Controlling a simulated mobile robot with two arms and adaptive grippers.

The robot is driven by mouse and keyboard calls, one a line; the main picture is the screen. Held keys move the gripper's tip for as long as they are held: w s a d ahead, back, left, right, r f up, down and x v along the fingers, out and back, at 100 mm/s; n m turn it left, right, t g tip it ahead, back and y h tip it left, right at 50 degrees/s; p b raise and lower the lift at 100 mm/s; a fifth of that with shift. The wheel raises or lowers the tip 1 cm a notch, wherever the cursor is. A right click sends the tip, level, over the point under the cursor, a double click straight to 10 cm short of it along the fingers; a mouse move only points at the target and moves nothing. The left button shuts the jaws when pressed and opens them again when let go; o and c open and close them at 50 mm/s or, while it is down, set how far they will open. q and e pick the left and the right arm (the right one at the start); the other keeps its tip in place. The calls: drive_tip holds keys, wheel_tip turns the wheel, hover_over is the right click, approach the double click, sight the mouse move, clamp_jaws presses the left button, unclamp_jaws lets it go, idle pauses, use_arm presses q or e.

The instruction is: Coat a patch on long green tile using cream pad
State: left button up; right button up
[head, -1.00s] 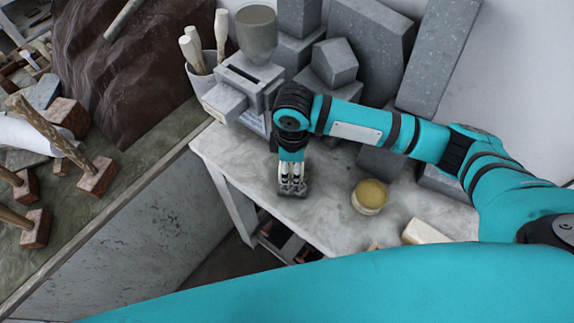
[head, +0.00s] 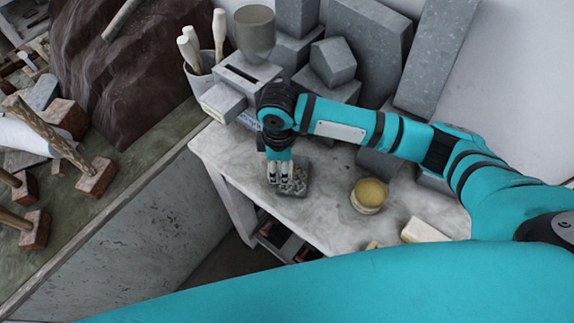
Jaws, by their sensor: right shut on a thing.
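My right gripper (head: 287,187) points down at the tabletop left of the middle, its arm coming in from the right. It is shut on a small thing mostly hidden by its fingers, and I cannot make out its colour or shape. A dark grey flat piece (head: 303,172) lies under and beside the fingertips; I cannot tell that it is green or how long it is. A cream block (head: 425,230) lies near the table's front right. No clearly green tile shows. My left gripper is not in view.
A round jar with a yellowish top (head: 369,195) stands on the pale marbled table (head: 325,205). Grey stone blocks (head: 333,62) and a cup of wooden-handled tools (head: 205,62) crowd the back. A stone-topped bench (head: 120,205) with mallets stands left.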

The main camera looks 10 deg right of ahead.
drive_tip(key=shift+s+d+r, duration=0.25)
drive_tip(key=shift+d+r, duration=0.5)
drive_tip(key=shift+d, duration=0.15)
drive_tip(key=shift+r, duration=1.3)
drive_tip(key=shift+r, duration=2)
